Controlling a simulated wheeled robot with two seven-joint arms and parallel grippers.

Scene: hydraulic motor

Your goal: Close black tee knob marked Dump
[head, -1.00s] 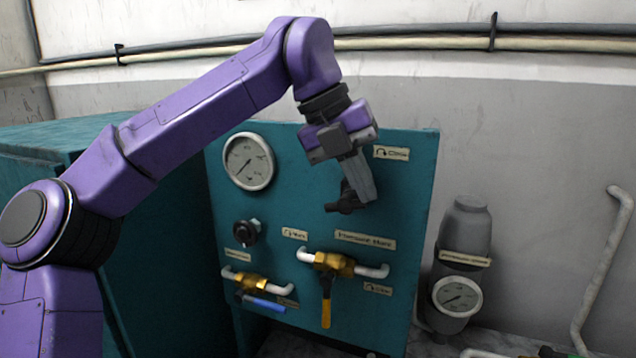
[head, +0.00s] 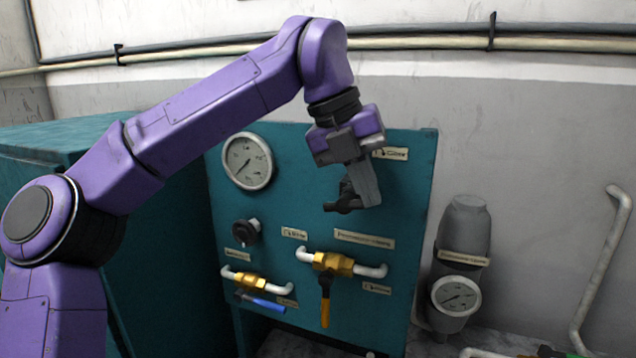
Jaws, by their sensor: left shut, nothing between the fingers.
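A black tee knob (head: 343,203) sticks out of the teal panel (head: 300,215) at its upper right. My left gripper (head: 371,203) points down in front of the panel, its grey fingers shut with nothing between them. The fingers overlap the right side of the knob in the picture; I cannot tell whether they touch it. Part of the knob is hidden behind them. A label with a curved arrow (head: 390,153) is up and to the right of the knob. The wording "Dump" cannot be read anywhere. My right gripper is out of view.
A round gauge (head: 247,161) and a second black knob (head: 246,232) are on the panel's left. Brass valves with a yellow handle (head: 325,300) and a blue handle (head: 262,302) are below. A grey cylinder with a gauge (head: 456,296) stands to the right. Pipes run along the wall.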

